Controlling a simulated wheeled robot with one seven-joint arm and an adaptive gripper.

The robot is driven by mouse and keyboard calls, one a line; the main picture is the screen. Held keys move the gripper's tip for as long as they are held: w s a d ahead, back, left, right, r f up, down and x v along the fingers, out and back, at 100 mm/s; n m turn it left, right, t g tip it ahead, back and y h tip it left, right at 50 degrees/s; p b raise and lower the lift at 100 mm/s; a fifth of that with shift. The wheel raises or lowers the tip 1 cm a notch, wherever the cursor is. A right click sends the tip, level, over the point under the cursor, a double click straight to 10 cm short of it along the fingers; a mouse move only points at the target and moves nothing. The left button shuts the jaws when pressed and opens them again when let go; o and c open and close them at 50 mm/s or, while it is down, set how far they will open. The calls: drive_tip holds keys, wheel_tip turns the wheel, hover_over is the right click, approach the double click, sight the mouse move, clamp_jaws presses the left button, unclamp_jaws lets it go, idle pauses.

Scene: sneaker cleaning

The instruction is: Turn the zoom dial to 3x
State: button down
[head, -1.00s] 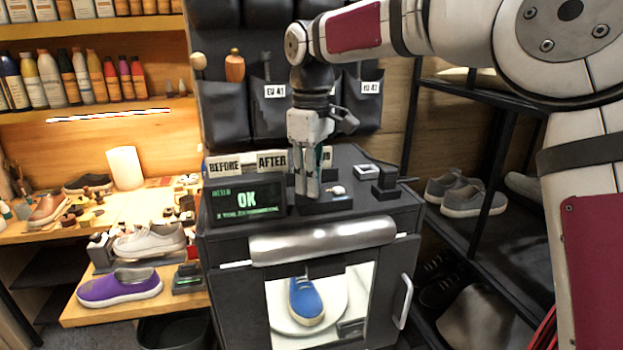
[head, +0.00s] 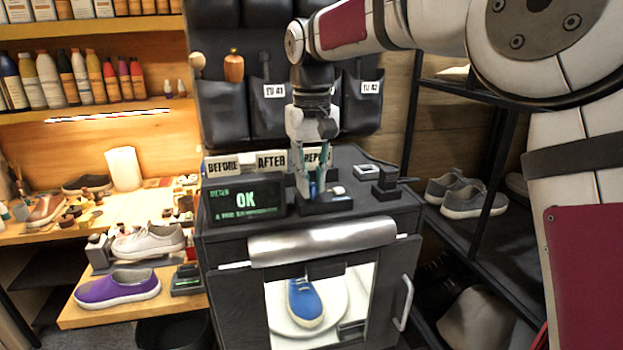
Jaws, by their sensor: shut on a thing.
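My gripper (head: 311,192) points straight down over a small black control block (head: 328,206) on top of the dark cabinet. Its fingers are shut at the left part of that block, on what appears to be the zoom dial. The fingers hide most of the dial, so I cannot read its setting. A small pale button (head: 338,190) shows on the block just right of the fingers.
A black device (head: 386,182) and a small white-topped box (head: 367,170) sit to the right on the cabinet. A blue shoe (head: 305,302) lies inside the lit cabinet. Shoes (head: 118,287) and bottles crowd the left shelves.

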sight(312, 183)
drive_tip(key=shift+r+m, duration=0.1)
drive_tip(key=shift+m, duration=0.8)
drive_tip(key=c, duration=1.5)
unclamp_jaws()
wheel_tip(312, 183, up, 12)
drive_tip(key=shift+f, duration=0.1)
